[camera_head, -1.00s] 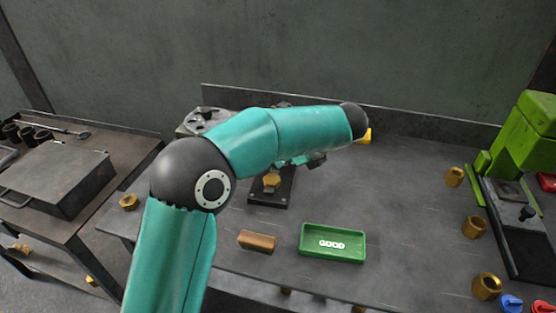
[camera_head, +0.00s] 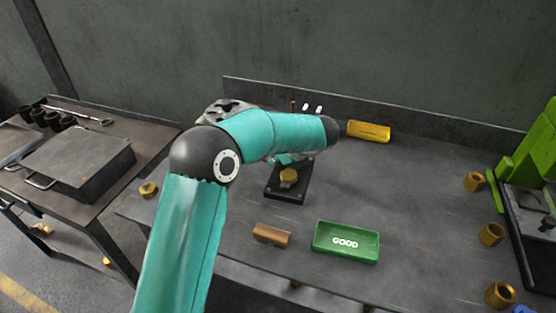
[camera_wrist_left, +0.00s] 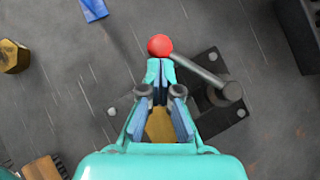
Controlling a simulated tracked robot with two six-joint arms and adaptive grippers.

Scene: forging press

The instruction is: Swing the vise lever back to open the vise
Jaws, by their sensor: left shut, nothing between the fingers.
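The vise has a dark base plate (camera_head: 286,194) with a brass piece (camera_head: 289,176) on it, below my left forearm in the head view. In the left wrist view the vise lever is a grey rod (camera_wrist_left: 200,72) running from a round pivot (camera_wrist_left: 232,91) at right to a red knob (camera_wrist_left: 160,46). My left gripper (camera_wrist_left: 160,72) is shut and empty over the vise, its fingertips right beside the red knob. Whether they touch it I cannot tell. My forearm hides the lever and most of this gripper in the head view. My right gripper is not in view.
A green tray marked GOOD (camera_head: 346,252) and a brown block (camera_head: 271,234) lie in front of the vise. A yellow block (camera_head: 369,131) lies behind. Brass nuts (camera_head: 491,234) and a green press (camera_head: 530,155) stand at right. The table between is clear.

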